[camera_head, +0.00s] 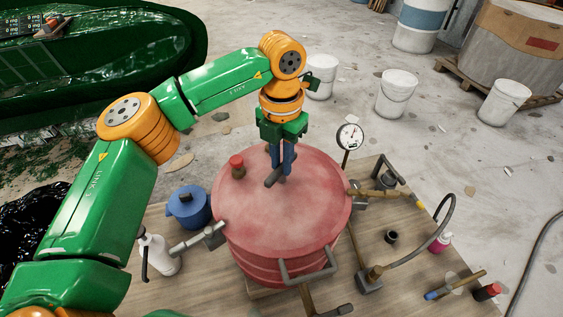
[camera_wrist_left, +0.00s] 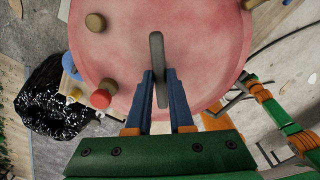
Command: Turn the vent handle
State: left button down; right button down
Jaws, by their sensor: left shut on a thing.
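The vent handle is a short dark grey bar (camera_head: 272,180) on top of the round red pot lid (camera_head: 310,205). It also shows in the left wrist view (camera_wrist_left: 157,48) as an upright bar between my blue fingers. My left gripper (camera_head: 281,174) comes down from above, with its fingers on both sides of the bar, and is shut on it; it also shows in the left wrist view (camera_wrist_left: 159,78). The fingers hide part of the bar.
A red-capped fitting (camera_head: 237,166) stands on the lid to the left. A pressure gauge (camera_head: 349,137) rises behind the pot. A blue pot (camera_head: 188,207), a white spray bottle (camera_head: 159,254) and a curved hose (camera_head: 440,225) surround it on the wooden table (camera_head: 405,270).

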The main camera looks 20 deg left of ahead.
aim_at(281, 165)
pick_arm(q)
jog(key=n+b, duration=0.1)
jog(key=n, duration=0.4)
jog(key=shift+n+b, duration=0.75)
jog(key=shift+n, duration=1.35)
jog(key=shift+r, duration=0.1)
jog(key=c, duration=0.8)
grip_release()
notch_tip(281, 165, up, 7)
jog(key=shift+r+p, duration=0.1)
jog(key=shift+p, duration=0.2)
